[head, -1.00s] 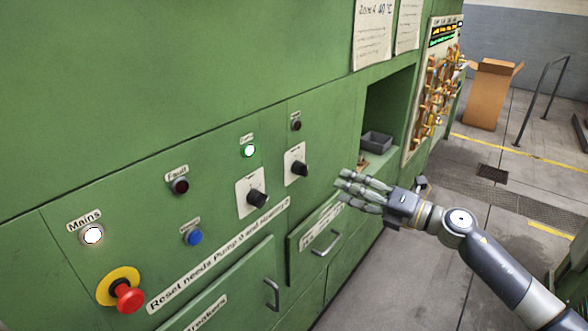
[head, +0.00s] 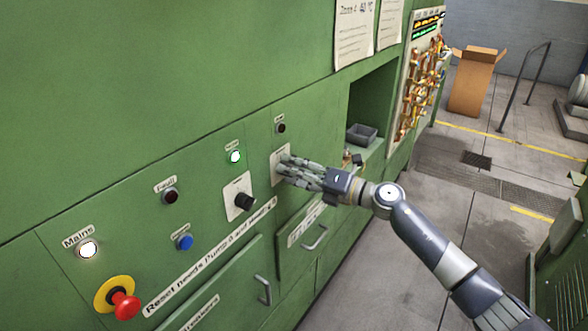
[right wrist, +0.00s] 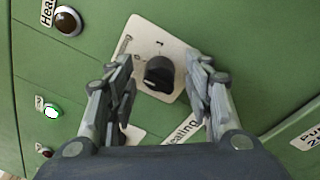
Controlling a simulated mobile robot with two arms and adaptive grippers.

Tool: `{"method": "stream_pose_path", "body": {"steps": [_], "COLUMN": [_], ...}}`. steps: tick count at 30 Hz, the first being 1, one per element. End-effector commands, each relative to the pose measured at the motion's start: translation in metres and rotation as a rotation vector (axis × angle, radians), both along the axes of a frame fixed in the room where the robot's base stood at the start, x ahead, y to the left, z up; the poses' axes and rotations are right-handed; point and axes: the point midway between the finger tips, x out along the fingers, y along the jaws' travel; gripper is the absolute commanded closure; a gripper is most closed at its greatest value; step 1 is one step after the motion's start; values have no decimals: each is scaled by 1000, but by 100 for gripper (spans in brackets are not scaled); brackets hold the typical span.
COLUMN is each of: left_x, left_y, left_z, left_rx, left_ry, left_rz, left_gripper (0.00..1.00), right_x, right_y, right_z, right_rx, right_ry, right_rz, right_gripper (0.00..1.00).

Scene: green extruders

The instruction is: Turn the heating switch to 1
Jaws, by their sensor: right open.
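The heating switch is a black rotary knob (right wrist: 159,73) on a white plate (right wrist: 142,42), seen in the right wrist view. My right gripper (right wrist: 160,90) is open, with one finger on each side of the knob; I cannot tell whether they touch it. In the head view my right gripper (head: 284,170) is at the panel and hides the knob, leaving part of its plate (head: 278,160) in sight. A second black rotary switch (head: 244,201) on its own white plate is to the left. My left gripper is not in view.
A dark lamp (head: 281,128) is above the switch and a lit green-white lamp (head: 235,157) is up to the left. A red emergency button (head: 124,305), blue button (head: 184,242) and lit Mains lamp (head: 88,249) are farther left. Drawer handle (head: 315,239) juts out below.

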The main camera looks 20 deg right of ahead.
Motion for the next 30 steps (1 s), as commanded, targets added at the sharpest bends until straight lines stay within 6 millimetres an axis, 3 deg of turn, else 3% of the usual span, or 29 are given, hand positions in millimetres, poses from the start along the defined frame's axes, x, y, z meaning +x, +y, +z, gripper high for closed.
{"method": "stream_pose_path", "body": {"steps": [5,12,23,30], "left_x": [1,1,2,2], "left_y": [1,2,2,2], "left_z": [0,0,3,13], "left_rx": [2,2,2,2], "left_ry": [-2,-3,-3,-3], "left_rz": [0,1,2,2], "left_gripper": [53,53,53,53], "right_x": [0,0,0,0], "right_y": [0,0,0,-1], "right_z": [0,0,1,1], "right_rx": [0,1,29,135], "right_ry": [0,0,23,106], "right_rz": [0,-1,-1,-2], "right_gripper": [53,97,97,97]}}
